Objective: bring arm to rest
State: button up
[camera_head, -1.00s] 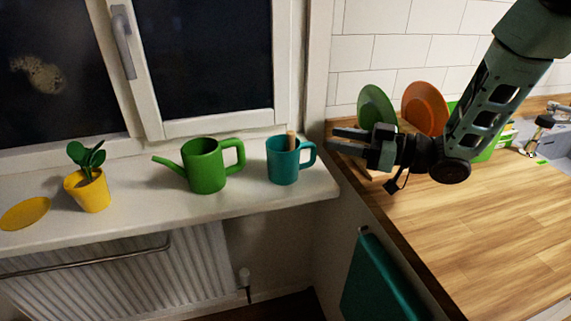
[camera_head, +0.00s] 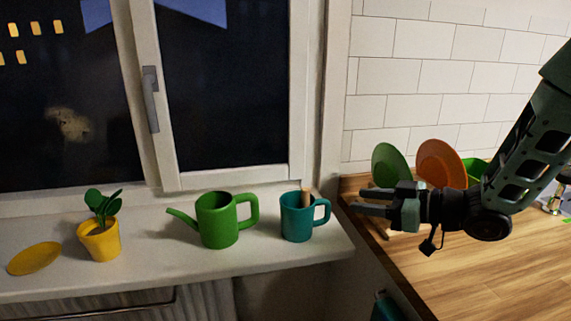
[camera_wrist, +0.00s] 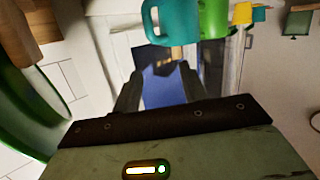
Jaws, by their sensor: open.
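My gripper (camera_head: 372,199) is open and empty, with its fingers pointing left above the left end of the wooden counter. It is to the right of the teal mug (camera_head: 297,217) and in front of the green plate (camera_head: 388,163). In the wrist view my gripper's two fingers (camera_wrist: 160,90) stand apart with nothing between them. The teal mug also shows at the top of the wrist view (camera_wrist: 176,20). My arm reaches in from the right edge of the head view.
The windowsill (camera_head: 170,270) holds the mug, a green watering can (camera_head: 218,222), a yellow pot with a plant (camera_head: 99,240) and a yellow disc (camera_head: 34,258). An orange plate (camera_head: 440,165) stands beside the green one. The wooden counter (camera_head: 500,265) is clear at the front.

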jog(key=s+a+f+m+g+h, duration=0.1)
jog(key=s+g+h, duration=0.3)
jog(key=s, duration=1.1)
jog(key=s+a+m+g+h, duration=0.3)
jog(key=s+g+h, duration=0.2)
jog(key=s, duration=0.9)
jog(key=h+p, duration=0.1)
jog(key=h, duration=0.2)
jog(key=shift+s+f, duration=0.4)
